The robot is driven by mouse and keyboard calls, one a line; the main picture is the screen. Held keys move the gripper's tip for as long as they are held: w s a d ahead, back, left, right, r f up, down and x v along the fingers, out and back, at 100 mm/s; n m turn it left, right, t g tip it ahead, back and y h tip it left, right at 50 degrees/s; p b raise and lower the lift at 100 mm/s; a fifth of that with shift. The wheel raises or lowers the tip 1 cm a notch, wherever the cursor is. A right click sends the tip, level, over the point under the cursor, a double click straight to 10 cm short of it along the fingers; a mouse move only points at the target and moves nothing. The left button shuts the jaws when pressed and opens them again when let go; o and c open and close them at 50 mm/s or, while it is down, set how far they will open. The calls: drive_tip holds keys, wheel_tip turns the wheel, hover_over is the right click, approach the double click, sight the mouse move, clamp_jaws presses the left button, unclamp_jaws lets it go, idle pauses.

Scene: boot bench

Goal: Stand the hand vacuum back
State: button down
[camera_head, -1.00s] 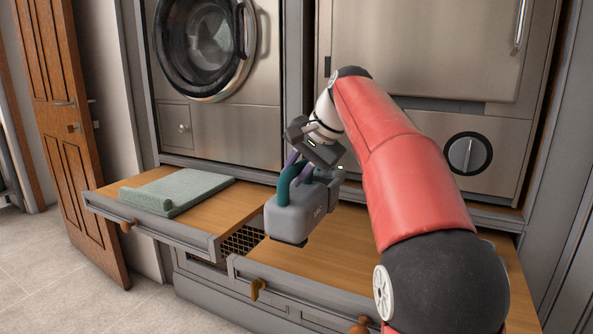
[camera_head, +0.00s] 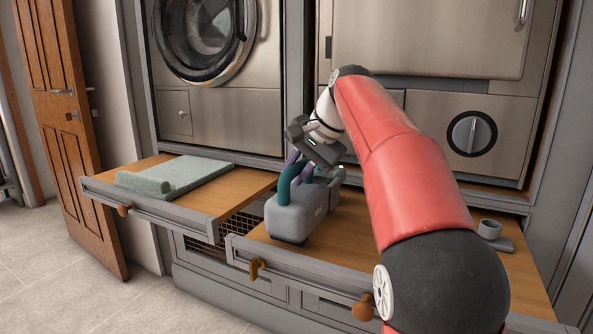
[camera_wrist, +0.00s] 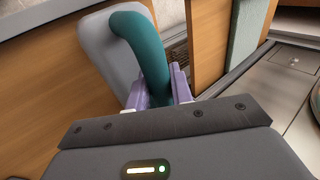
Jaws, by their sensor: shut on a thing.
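The hand vacuum (camera_head: 297,216) has a grey boxy body and a teal loop handle (camera_head: 287,180). My gripper (camera_head: 304,168) is shut on the handle from above. The vacuum looks roughly upright over the front left part of the right wooden pull-out board (camera_head: 345,246); I cannot tell whether its base touches the wood. In the wrist view the purple fingers (camera_wrist: 163,88) close around the teal handle (camera_wrist: 146,50), with the grey body (camera_wrist: 98,45) beyond. A small grey cup-like holder on a flat base (camera_head: 490,230) stands at the right of the board, partly behind my arm.
A folded green towel (camera_head: 185,175) lies on the left pull-out board (camera_head: 240,190). A gap with a dark mesh (camera_head: 240,225) separates the boards. Raised grey lips edge their fronts. Washer (camera_head: 205,35) and steel cabinet fronts (camera_head: 430,35) stand behind. Bare wood lies between vacuum and holder.

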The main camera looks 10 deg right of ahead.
drive_tip(key=shift+f, duration=0.25)
idle(0.4)
drive_tip(key=c, duration=1.2)
unclamp_jaws()
drive_tip(key=shift+o, duration=0.2)
drive_tip(key=shift+f, duration=0.1)
drive_tip(key=p+v, duration=0.1)
drive_tip(key=v, duration=0.6)
drive_tip(key=shift+p, duration=0.35)
drive_tip(key=shift+s+d+r, duration=0.15)
drive_tip(key=shift+r, duration=0.25)
drive_tip(key=shift+s, duration=0.1)
